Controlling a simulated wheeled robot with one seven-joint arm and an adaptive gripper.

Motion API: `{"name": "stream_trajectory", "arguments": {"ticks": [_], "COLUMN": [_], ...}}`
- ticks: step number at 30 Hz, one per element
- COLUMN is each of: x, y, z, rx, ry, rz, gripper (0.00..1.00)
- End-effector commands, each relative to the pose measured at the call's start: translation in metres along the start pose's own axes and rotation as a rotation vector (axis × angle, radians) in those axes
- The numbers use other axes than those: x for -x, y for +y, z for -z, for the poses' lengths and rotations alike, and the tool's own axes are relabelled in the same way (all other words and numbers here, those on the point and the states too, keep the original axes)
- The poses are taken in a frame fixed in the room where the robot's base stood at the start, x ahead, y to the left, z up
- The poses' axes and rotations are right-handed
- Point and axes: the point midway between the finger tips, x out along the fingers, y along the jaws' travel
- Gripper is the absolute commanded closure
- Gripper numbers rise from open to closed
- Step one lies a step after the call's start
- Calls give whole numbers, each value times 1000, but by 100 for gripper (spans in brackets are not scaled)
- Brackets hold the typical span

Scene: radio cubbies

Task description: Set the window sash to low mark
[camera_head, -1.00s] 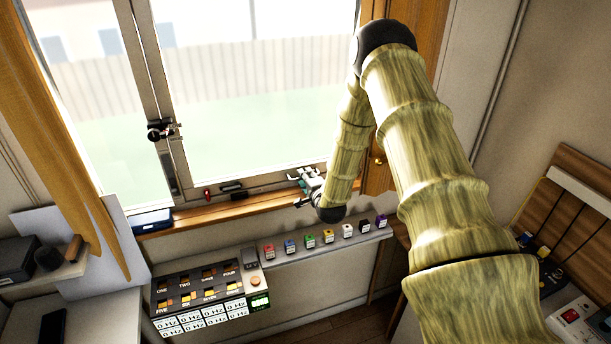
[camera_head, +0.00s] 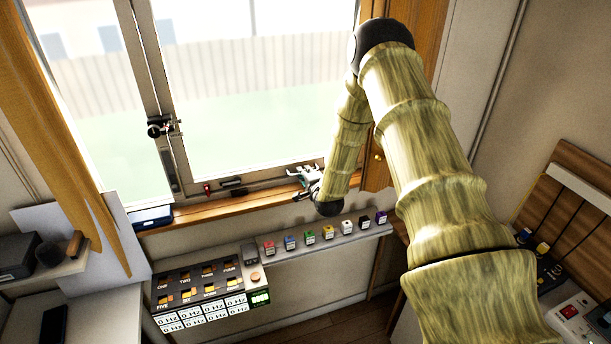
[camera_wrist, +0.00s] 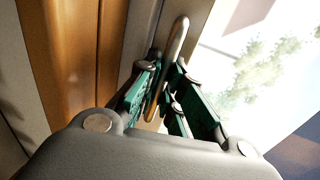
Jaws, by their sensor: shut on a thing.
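The window sash (camera_head: 250,170) is a light-framed pane, shown at the centre of the head view above the wooden sill. My gripper (camera_head: 306,178) is at the lower right of this sash, just above the sill. In the wrist view, my gripper (camera_wrist: 168,82) has its green-padded fingers shut around a slim, brass-toned handle bar (camera_wrist: 179,38). The bar's upper end sticks out beyond the fingers. My arm covers the right edge of the sash in the head view. I cannot make out a low mark.
A shelf (camera_head: 330,241) with several coloured cubes runs below the sill. A switch panel (camera_head: 205,290) hangs to its left. A red item (camera_head: 207,190) sits at the sash's lower left. A curtain (camera_head: 60,130) hangs at left, and a wooden post (camera_head: 415,55) stands behind my arm.

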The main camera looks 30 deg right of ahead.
Motion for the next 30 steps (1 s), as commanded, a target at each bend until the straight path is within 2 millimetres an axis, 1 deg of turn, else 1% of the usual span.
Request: {"name": "stream_trajectory", "arguments": {"ticks": [1, 6, 9, 12, 16, 25, 26, 27, 29, 30], "x": [-10, -41, -57, -67, -73, -73, -73, -73, -73, -73], "y": [2, -2, -6, -10, -12, -14, -14, -14, -14, -14], "z": [0, 0, 0, 0, 0, 0, 0, 0, 0, 0], "rx": [-1, 0, -1, -1, -1, 0, 0, 0, 0, 0], "ry": [0, 0, 0, 0, 0, 0, 0, 0, 0, 0], "rz": [5, 7, 6, 4, 2, 2, 2, 2, 2, 2], "gripper": [100, 100, 100, 100, 100, 100, 85, 78, 69, 69]}}
